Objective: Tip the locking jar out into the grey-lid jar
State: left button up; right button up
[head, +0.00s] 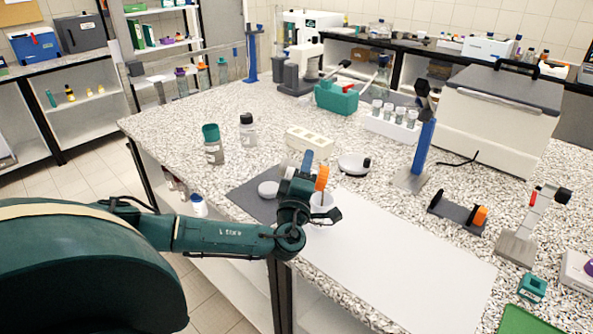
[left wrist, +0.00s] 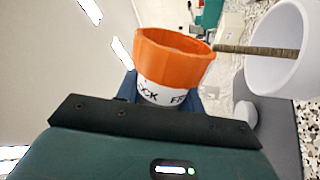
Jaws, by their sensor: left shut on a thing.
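The locking jar (left wrist: 172,62) has an orange collar and a white band with black letters. My left gripper (head: 302,186) is shut on it; its orange part (head: 321,178) shows tilted in the head view. A brown stream (left wrist: 255,50) runs from its mouth into an open white jar (left wrist: 283,52), which I take to be the grey-lid jar. That jar also shows in the head view (head: 322,204), under the orange collar and partly hidden by my gripper. A pale round disc (head: 268,189), perhaps its lid, lies on the dark grey mat. My right gripper is out of view.
The dark grey mat (head: 247,199) adjoins a large white sheet (head: 400,265). A teal-capped jar (head: 213,146) and a dark-capped bottle (head: 248,131) stand behind. A white dish (head: 354,163) and a blue post stand (head: 421,160) are to the right.

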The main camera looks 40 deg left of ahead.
pick_arm(q)
jog(key=shift+r, duration=0.1)
jog(key=n, duration=0.1)
jog(key=n+y, duration=0.1)
jog(key=n, duration=0.3)
jog(key=shift+r+g+y, duration=0.3)
jog(key=shift+r+g, duration=0.1)
jog(key=n, duration=0.3)
jog(key=shift+d+r+g+y, duration=0.1)
jog(key=shift+r+g+y, duration=0.2)
jog(key=shift+r+y, duration=0.1)
jog(key=n+g, duration=0.1)
jog(key=n, duration=0.2)
jog(key=r+n+y, duration=0.1)
jog(key=n, duration=0.2)
jog(key=shift+g, duration=0.4)
jog(key=n, duration=0.3)
jog(key=r+n+g, duration=0.1)
jog(key=n, duration=0.2)
jog(key=shift+r+g, duration=0.15)
jog(key=shift+g, duration=0.15)
jog(key=n, duration=0.2)
jog(key=r+n, duration=0.1)
jog(key=n, duration=0.1)
jog(key=shift+n+g, duration=0.4)
